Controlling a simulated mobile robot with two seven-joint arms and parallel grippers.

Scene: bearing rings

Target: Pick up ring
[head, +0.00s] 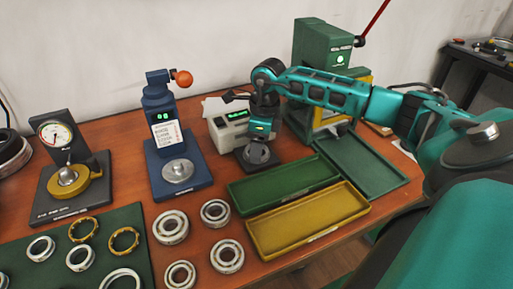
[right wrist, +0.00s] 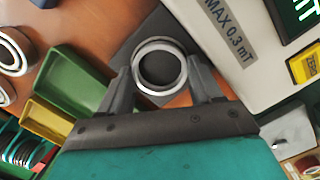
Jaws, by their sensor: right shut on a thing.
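My right gripper (head: 258,143) points down in front of the cream device with a green display. In the right wrist view my right gripper (right wrist: 160,80) is shut on a silver ring (right wrist: 160,65), one finger on each side of it. The ring is over or on a dark plate (right wrist: 134,43); I cannot tell whether it touches. In the head view the held ring (head: 257,155) shows only partly below the fingers. Several other silver rings (head: 171,228) lie loose on the table. My left gripper is not in view.
The cream device (head: 226,123) stands close by. Green (head: 240,200) and yellow (head: 257,238) trays lie at front right, another green tray (head: 375,172) beyond. A blue press (head: 160,110), a dial gauge stand (head: 53,135) and a dark green mat (head: 145,262) are left.

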